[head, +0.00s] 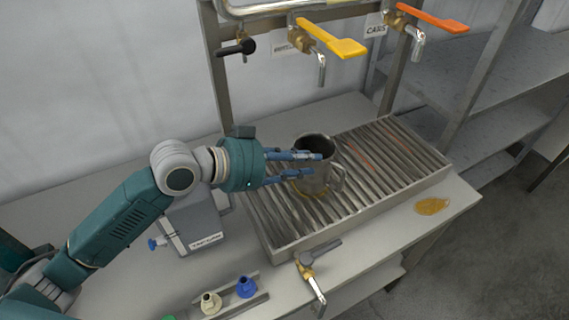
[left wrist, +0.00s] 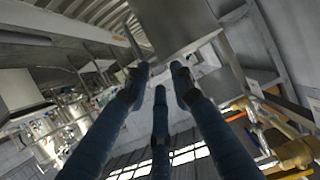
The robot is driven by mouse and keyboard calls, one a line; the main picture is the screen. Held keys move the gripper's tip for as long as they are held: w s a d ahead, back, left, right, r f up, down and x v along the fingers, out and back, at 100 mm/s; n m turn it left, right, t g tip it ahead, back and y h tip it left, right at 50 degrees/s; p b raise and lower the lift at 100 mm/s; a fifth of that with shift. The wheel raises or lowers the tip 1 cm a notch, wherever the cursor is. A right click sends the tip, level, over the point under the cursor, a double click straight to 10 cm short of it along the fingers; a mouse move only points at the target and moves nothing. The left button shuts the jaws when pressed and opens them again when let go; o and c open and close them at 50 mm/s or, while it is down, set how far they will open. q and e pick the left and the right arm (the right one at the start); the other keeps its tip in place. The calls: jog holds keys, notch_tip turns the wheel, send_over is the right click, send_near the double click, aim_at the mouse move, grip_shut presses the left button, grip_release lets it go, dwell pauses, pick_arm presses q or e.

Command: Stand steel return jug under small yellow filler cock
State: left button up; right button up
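The steel jug (head: 314,184) stands upright on the slatted drain tray (head: 420,184), its handle toward the right. In the head view it appears below the spout of the yellow-handled cock (head: 335,45); I cannot tell whether it is directly underneath. My left gripper (head: 312,164) reaches in from the left, its blue fingers overlapping the jug in the picture. The fingertips are apart in the left wrist view (left wrist: 160,80), with nothing clearly held between them. Contact with the jug cannot be made out. My right gripper is not in view.
An orange-handled cock (head: 432,18) and a black-handled cock (head: 240,47) flank the yellow one. A grey box (head: 193,222) stands left of the tray. Another cock (head: 310,270) projects at the front. An orange puddle (head: 432,206) lies on the bench at right.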

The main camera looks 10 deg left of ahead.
pick_arm(q)
jog(key=b+v, duration=0.1)
jog(key=v, duration=0.5)
jog(key=shift+s+a+r, duration=0.15)
jog(key=shift+s, duration=0.1)
